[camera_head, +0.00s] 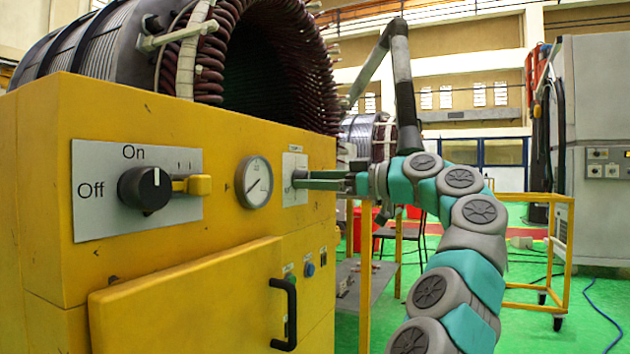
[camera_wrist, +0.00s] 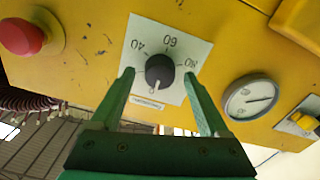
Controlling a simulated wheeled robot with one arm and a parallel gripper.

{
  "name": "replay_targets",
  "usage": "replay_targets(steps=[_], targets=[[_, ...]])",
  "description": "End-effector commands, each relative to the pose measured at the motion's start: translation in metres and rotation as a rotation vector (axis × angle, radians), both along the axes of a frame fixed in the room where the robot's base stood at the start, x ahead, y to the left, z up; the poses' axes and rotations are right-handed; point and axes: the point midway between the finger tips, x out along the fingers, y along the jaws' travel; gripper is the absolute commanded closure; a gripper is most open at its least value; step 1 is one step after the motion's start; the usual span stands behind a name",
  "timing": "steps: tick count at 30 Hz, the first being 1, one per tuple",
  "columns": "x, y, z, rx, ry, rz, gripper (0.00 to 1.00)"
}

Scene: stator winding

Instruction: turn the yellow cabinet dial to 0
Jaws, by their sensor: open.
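The dial (camera_wrist: 160,70) is a round black knob on a white plate (camera_wrist: 140,38) with the numbers 40, 60 and 80. The plate is fixed to the yellow cabinet (camera_head: 130,120). The dial's white pointer mark faces the lower edge in the wrist view, toward a small label; the 0 is not legible. My gripper (camera_wrist: 159,76) is open, with one green finger on each side of the dial. Contact between fingers and dial cannot be made out. In the head view my gripper (camera_head: 298,180) reaches the small plate (camera_head: 295,160) from the right and largely hides the dial.
A round gauge (camera_head: 255,182) sits left of the dial plate, and a black On/Off switch (camera_head: 145,190) further left. A red button (camera_wrist: 22,36) is near the dial in the wrist view. A cabinet door with a black handle (camera_head: 284,314) is below.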

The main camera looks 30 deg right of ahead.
Motion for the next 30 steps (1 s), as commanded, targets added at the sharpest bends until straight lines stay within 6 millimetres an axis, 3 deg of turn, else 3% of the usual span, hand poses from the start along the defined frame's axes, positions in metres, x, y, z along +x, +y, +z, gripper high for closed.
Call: replay_targets(steps=[8, 21, 30], targets=[[-0.01, -0.008, 0.0, 0.0, 0.0, 0.0, 0.21], [-0.06, -0.046, 0.001, -0.001, -0.001, 0.0, 0.21], [-0.062, -0.048, 0.0, 0.0, 0.0, 0.0, 0.21]])
